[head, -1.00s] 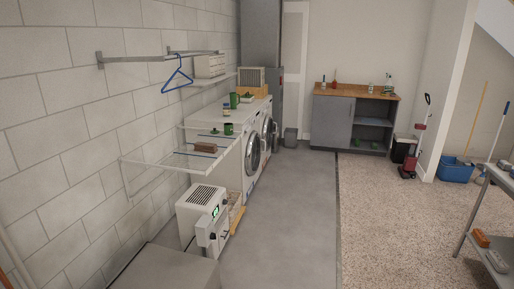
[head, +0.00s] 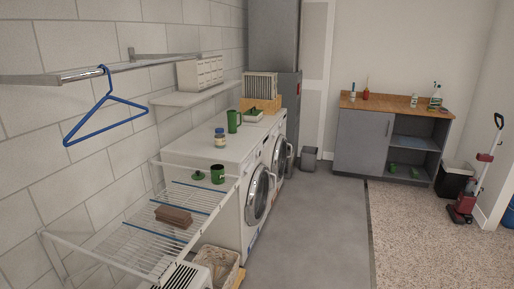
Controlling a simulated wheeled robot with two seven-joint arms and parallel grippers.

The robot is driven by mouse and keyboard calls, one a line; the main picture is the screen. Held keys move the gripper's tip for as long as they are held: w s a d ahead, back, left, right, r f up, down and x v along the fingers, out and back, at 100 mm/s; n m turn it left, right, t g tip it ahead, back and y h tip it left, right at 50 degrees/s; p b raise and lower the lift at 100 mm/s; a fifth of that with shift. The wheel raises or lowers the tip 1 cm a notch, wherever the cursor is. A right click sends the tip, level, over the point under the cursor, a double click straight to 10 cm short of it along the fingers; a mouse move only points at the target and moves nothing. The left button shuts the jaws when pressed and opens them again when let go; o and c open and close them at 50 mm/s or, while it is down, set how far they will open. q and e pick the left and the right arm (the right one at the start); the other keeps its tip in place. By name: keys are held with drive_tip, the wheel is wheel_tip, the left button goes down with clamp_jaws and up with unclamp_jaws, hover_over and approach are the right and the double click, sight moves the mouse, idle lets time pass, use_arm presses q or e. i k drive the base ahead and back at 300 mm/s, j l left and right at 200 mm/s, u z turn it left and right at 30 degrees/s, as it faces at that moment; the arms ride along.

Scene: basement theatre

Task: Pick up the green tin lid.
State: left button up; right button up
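A small flat green lid (head: 198,175) lies on the far part of the white wire drying rack (head: 147,200), close to the wall side. A green tin or mug (head: 217,174) stands just right of it on the same rack; the two look apart. Neither of my grippers is in the head view.
A brown brick-like block (head: 174,216) and blue rods lie on the rack. Behind are washing machines (head: 215,139) with a jar (head: 219,138) and green jug (head: 234,121) on top. A blue hanger (head: 107,117) hangs at left. Grey floor (head: 310,220) right of the rack is clear.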

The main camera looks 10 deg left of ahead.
sight(198, 176)
drive_tip(key=i, duration=2.25)
drive_tip(key=i+u, duration=0.25)
drive_tip(key=i+l+u, duration=0.15)
drive_tip(key=i+u, duration=0.15)
drive_tip(key=i, duration=0.1)
